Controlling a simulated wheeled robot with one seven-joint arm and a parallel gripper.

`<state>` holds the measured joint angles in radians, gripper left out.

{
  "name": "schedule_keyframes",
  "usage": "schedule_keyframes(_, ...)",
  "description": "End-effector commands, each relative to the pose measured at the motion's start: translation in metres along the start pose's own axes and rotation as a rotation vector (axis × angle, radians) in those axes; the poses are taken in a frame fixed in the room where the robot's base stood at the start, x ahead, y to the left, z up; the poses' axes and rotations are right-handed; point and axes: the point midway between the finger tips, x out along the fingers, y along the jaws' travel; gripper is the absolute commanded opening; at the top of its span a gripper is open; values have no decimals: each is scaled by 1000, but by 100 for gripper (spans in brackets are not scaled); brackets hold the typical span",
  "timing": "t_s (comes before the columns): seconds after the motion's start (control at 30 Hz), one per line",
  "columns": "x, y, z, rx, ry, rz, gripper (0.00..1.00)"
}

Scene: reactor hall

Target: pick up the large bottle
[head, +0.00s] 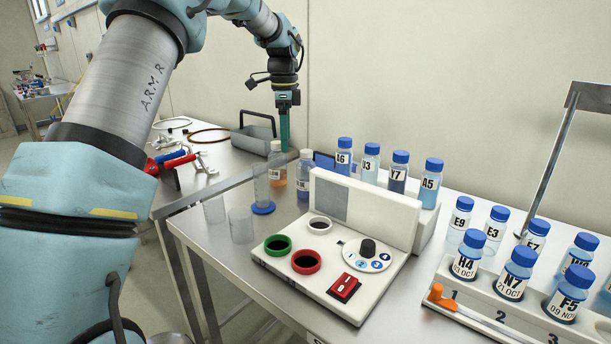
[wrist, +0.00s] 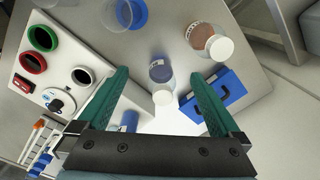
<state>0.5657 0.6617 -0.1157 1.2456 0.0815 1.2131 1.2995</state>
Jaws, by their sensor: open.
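Two white-capped bottles stand upright on the steel table. One holds blue liquid (head: 304,178) and shows between my fingers in the wrist view (wrist: 160,73). The other holds brownish liquid (head: 277,172) and stands just outside my fingers in the wrist view (wrist: 202,36). Which one counts as the large bottle is not clear from size alone. My gripper (head: 284,148) points down above and behind these bottles, with its green fingers spread and empty. In the wrist view, the fingertips (wrist: 159,75) lie to either side of the blue-liquid bottle, with no contact visible.
A blue case (wrist: 228,88) is close to the bottles. A clear cylinder with a blue base (head: 263,208) and beakers (head: 241,226) stand in front. A white device (head: 330,255) and blue-capped bottles (head: 430,184) are to the right. A grey carrier (head: 254,133) sits behind.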

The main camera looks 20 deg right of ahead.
Motion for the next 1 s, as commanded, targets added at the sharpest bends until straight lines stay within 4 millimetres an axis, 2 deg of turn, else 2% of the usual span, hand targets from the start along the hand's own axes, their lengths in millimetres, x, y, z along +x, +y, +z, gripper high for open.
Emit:
schedule_keyframes(0.03, -2, -7, -18, 82, 1, 7, 100)
schedule_keyframes(0.1, -6, -13, -35, 173, 2, 15, 100)
schedule_keyframes(0.23, -8, -16, -51, 268, 2, 26, 100)
schedule_keyframes(0.33, 0, -17, -54, 291, 2, 30, 100)
schedule_keyframes(0.6, 38, -15, -54, 290, 2, 28, 100)
schedule_keyframes(0.83, 54, -12, -53, 289, 1, 30, 100)
schedule_keyframes(1.0, 79, -7, -52, 289, 2, 30, 100)
